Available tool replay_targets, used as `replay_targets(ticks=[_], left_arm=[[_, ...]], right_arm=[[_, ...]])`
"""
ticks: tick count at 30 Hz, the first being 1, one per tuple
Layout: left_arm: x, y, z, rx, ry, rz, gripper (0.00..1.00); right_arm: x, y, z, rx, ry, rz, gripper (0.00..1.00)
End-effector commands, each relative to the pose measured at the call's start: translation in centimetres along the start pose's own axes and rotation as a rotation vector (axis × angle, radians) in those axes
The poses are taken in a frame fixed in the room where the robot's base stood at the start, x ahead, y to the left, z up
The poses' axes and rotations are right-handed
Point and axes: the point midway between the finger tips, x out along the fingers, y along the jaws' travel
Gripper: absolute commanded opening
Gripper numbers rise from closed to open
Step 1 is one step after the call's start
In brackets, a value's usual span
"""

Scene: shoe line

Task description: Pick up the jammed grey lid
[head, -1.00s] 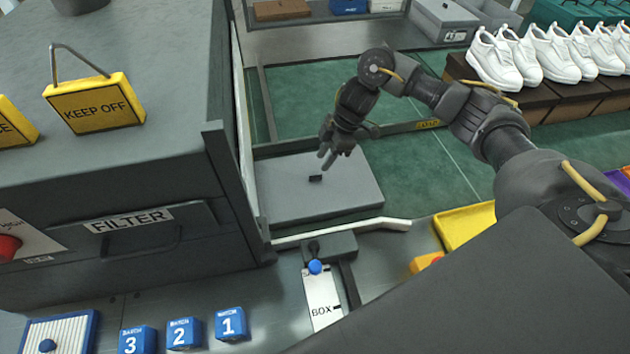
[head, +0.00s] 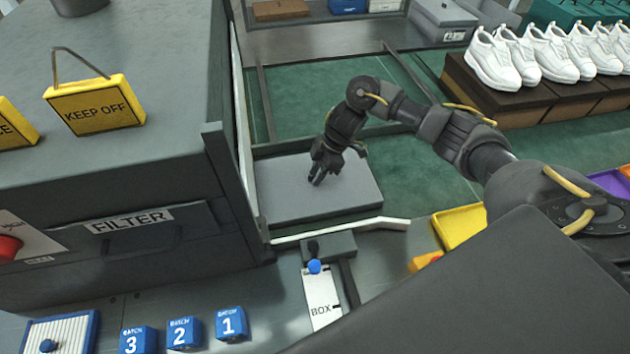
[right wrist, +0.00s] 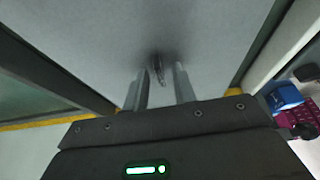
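The grey lid (head: 345,193) lies flat beside the dark filter machine, and its pale surface also fills much of the right wrist view (right wrist: 110,35). My right gripper (head: 316,181) is low over the lid's middle. In the head view it hides the lid's small black handle. In the right wrist view my right gripper (right wrist: 161,82) has its two fingers apart, with the small dark handle (right wrist: 157,68) showing in the gap near the fingertips. I cannot tell whether the fingers touch it. My left gripper is out of view.
The filter machine (head: 110,185) stands close on the lid's left. A white rail (head: 345,230) and a blue-knobbed lever (head: 314,267) are in front. White shoes (head: 545,55) stand on boxes at the back right. The green surface (head: 410,170) right of the lid is clear.

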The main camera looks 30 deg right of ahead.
Motion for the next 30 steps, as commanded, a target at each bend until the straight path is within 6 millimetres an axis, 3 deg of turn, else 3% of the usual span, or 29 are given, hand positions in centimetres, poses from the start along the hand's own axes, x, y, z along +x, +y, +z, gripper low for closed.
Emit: replay_targets(ticks=[1, 6, 20, 30], left_arm=[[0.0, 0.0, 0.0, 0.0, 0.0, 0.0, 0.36], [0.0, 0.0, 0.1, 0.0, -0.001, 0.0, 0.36], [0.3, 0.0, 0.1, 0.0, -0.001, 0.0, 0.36], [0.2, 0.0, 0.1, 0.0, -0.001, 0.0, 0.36]], right_arm=[[0.0, 0.0, 0.0, 0.0, 0.0, 0.0, 0.2], [0.0, 0.0, 0.0, 0.0, 0.0, 0.0, 0.0], [-0.4, 0.1, 0.0, -0.002, 0.001, 0.001, 0.0], [-4.6, 0.2, -1.5, -0.005, 0.0, 0.005, 0.0]])
